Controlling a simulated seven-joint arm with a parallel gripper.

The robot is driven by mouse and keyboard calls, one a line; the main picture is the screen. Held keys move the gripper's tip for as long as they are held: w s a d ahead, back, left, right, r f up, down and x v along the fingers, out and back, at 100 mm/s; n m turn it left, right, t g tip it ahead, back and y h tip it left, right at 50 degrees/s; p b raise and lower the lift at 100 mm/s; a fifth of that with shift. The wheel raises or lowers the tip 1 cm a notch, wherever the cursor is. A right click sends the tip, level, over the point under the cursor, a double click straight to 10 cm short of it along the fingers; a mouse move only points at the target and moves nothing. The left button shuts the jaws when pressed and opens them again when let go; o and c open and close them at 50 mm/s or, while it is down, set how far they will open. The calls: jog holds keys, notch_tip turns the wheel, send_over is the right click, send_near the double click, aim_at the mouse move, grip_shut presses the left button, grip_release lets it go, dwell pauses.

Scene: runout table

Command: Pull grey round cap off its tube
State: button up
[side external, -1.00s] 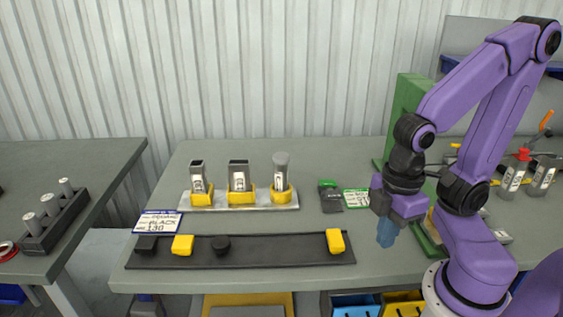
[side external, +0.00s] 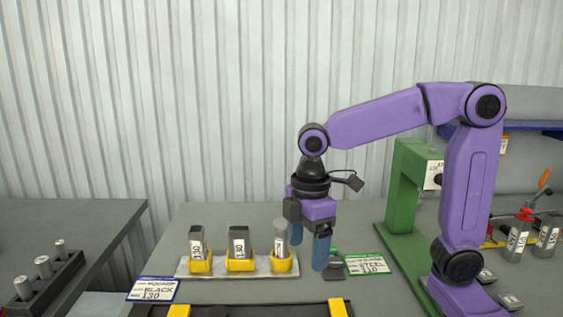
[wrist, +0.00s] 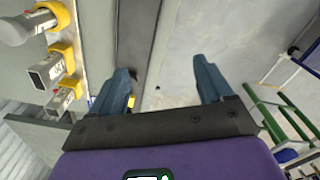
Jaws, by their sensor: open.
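The grey round cap (side external: 280,225) sits on top of its tube (side external: 280,243), which stands upright with a white label in a yellow holder (side external: 281,265), rightmost of three. My gripper (side external: 309,252) hangs fingers down just right of this tube, open, with its left finger close to the tube. I cannot tell whether they touch. In the wrist view, the round cap (wrist: 14,30) is at the upper left, outside the jaws. Nothing is between the two blue fingers (wrist: 161,65) there.
Two square-topped tubes (side external: 196,240) (side external: 238,240) stand left of it on the same pale tray (side external: 220,274). A dark block (side external: 333,264) and a green-edged label (side external: 367,264) lie to the right. A green frame (side external: 400,200) stands further right. A black strip (side external: 255,311) lies in front.

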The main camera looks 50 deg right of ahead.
jog(key=w+d+r, duration=0.2)
jog(key=w, duration=0.4)
jog(key=w+d+r, duration=0.3)
jog(key=w, duration=0.4)
notch_tip(320, 180, up, 3)
jog(key=n, duration=0.2)
send_over(282, 221)
notch_tip(282, 221, down, 18)
jog(key=shift+a+r, duration=0.1)
jog(key=shift+r, duration=0.15)
grip_shut()
jog(key=shift+r, duration=2.55)
dwell(0.5)
